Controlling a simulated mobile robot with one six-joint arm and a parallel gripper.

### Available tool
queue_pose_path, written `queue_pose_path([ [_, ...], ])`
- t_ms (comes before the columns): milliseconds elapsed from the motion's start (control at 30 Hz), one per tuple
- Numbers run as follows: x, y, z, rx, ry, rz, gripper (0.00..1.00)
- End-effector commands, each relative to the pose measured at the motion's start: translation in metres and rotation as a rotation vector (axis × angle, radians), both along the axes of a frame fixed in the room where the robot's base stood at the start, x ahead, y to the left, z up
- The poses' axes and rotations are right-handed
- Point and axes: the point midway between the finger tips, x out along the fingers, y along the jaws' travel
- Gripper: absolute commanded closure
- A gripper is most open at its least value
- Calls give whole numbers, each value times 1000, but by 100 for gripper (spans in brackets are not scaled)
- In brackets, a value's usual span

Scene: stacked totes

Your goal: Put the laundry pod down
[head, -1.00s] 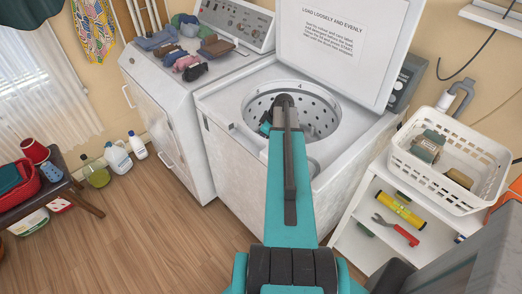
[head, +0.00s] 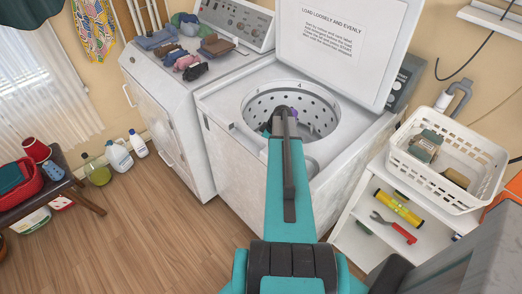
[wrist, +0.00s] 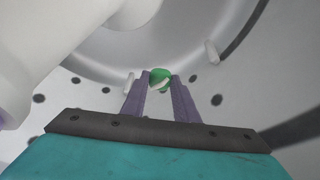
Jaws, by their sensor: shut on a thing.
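The laundry pod (wrist: 160,77), green and white, is between the two purple fingertips of my gripper (wrist: 160,88) in the wrist view. My gripper is shut on it. In the head view my gripper is inside the mouth of the open washing machine's drum (head: 318,112), and my arm hides most of it and the pod. In the wrist view the perforated drum wall (wrist: 240,75) surrounds the gripper, and the pale agitator (wrist: 60,35) is at the left. I cannot tell how far the pod is from the drum's bottom.
The washer lid (head: 375,70) stands open behind the drum. Several folded clothes (head: 187,62) lie on the machine to the left. A white basket (head: 465,195) sits on a shelf at the right. Bottles (head: 118,157) stand on the floor at the left.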

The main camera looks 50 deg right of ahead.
Motion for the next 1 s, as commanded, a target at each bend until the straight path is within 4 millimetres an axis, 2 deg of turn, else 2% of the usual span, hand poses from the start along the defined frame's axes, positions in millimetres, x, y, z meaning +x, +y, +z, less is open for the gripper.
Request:
queue_pose_path([
  [333, 0, 0, -29, 2, 2, 0, 94],
  [1000, -1, -1, -38, 1, 0, -2, 94],
])
